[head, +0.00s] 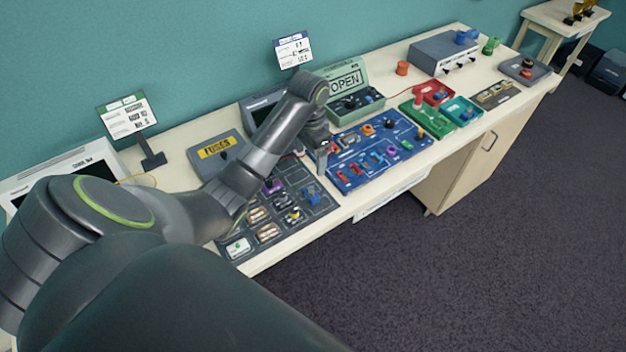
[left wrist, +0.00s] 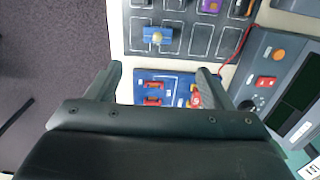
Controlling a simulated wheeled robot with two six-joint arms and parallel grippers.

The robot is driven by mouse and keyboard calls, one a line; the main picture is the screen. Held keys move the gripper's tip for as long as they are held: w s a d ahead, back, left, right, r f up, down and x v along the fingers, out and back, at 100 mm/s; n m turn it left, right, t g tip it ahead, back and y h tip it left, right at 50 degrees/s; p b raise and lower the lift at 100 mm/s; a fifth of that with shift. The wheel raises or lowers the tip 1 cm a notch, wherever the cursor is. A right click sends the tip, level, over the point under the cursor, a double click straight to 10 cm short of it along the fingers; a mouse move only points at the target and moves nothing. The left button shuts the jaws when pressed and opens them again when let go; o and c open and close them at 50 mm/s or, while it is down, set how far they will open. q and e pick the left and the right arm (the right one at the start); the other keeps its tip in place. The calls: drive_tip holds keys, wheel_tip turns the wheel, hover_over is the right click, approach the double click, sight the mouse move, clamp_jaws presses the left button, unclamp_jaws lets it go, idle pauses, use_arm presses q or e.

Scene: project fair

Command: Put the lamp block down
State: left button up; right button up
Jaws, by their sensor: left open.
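A blue block with a yellowish round top, which looks like the lamp block, sits in a cell of the dark compartment tray (head: 325,208). It shows in the head view (head: 312,195) and in the left wrist view (left wrist: 157,37). Nothing holds it. My left gripper (head: 322,168) is above the near left edge of the blue board (head: 343,187), close to the tray. In the left wrist view its fingers (left wrist: 160,76) are apart and empty, with the board and its red pieces below. My right gripper is in neither view.
A grey FUSES box (head: 214,152) stands behind the tray. Green, red and teal trays (head: 462,108) lie to the right. Open floor lies in front.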

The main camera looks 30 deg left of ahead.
use_arm(q)
drive_tip(key=b, duration=0.4)
hover_over(311, 187)
drive_tip(key=f, duration=0.4)
drive_tip(key=shift+a+f, duration=0.2)
drive_tip(key=shift+f, duration=0.1)
wheel_tip(311, 187, down, 5)
drive_tip(key=b, duration=0.3)
drive_tip(key=shift+r, duration=0.1)
drive_tip(key=f, duration=0.2)
drive_tip(key=f+p, duration=0.1)
drive_tip(key=f, duration=0.1)
drive_tip(key=shift+d+f, duration=0.2)
drive_tip(key=shift+f, duration=0.6)
drive_tip(key=c, duration=1.2)
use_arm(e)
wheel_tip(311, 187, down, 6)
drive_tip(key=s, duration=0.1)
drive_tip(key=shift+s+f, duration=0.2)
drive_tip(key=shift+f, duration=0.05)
